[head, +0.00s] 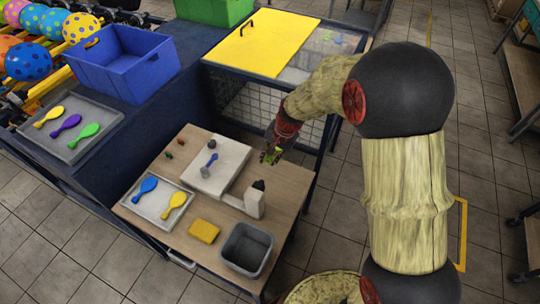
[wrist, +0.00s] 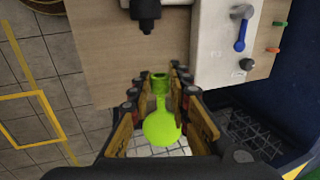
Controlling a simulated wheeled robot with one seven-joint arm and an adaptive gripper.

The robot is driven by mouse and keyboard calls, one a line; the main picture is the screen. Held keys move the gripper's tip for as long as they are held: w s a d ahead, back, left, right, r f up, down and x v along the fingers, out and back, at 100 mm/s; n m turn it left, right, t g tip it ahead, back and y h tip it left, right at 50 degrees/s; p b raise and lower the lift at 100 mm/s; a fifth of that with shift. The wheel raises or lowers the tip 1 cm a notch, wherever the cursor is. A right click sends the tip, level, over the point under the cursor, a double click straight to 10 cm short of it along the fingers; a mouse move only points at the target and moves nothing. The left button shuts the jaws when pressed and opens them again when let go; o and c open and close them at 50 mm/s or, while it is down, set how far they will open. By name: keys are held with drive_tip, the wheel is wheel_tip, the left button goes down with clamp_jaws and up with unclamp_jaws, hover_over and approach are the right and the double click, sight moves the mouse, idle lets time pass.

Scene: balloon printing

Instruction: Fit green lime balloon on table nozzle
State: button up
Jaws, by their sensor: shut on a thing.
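A lime green balloon (wrist: 162,128) is held between the two fingers of my gripper (wrist: 160,83). Its narrow neck lies between the fingers, the open mouth points toward the table, and the round body is nearer the camera. In the head view, my gripper (head: 271,156) is above the far right edge of the wooden table (head: 178,224), with a little lime green showing. A white upright post with a black nozzle-like top (head: 259,185) stands on the right of the table. The black nozzle (wrist: 145,14) is at the top of the wrist view, apart from the balloon mouth.
A white machine block with a blue lever (head: 211,160) stands behind the post. A tray (head: 159,214) holds blue and yellow balloons. A yellow sponge (head: 204,231) and grey bin (head: 247,250) are at the front. A wire-mesh cabinet with yellow top (head: 262,42) stands behind the table.

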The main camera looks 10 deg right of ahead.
drive_tip(key=s+a+f+b, duration=0.2)
drive_tip(key=s+f+b, duration=0.1)
drive_tip(key=f, duration=0.3)
drive_tip(key=shift+f+b, duration=0.15)
drive_tip(key=shift+b, duration=0.35)
drive_tip(key=shift+s+a, duration=0.3)
drive_tip(key=shift+s, duration=0.15)
idle(3.2)
drive_tip(key=shift+w+d, duration=0.3)
drive_tip(key=shift+w, duration=0.1)
drive_tip(key=shift+s+a, duration=0.4)
drive_tip(key=shift+s, duration=0.2)
idle(2.2)
